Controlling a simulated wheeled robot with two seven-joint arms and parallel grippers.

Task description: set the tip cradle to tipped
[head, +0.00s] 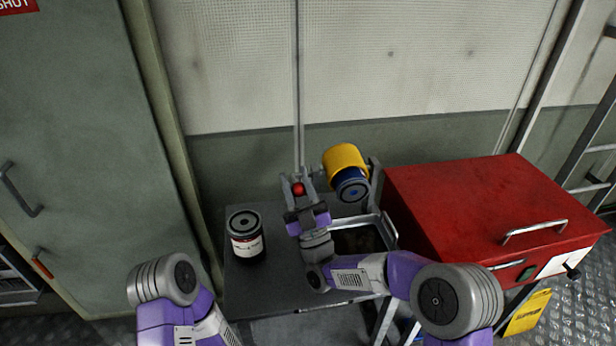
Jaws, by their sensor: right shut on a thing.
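The tip cradle (375,172) stands at the back of a dark grey bench, with grey side brackets. It holds a yellow and blue canister (345,167), which leans with its dark blue end facing down toward me. A red ball knob (298,189) is just left of the canister. My right gripper (299,192) is shut on the red knob; its fingers hide most of the part below the knob. My left arm shows at the lower left, but its gripper is out of the picture.
A black can with a white and red label (247,236) stands on the left of the bench (265,290). A metal-framed tray (385,228) lies below the canister. A red cabinet (480,200) stands close on the right, and a grey-green door (70,130) on the left.

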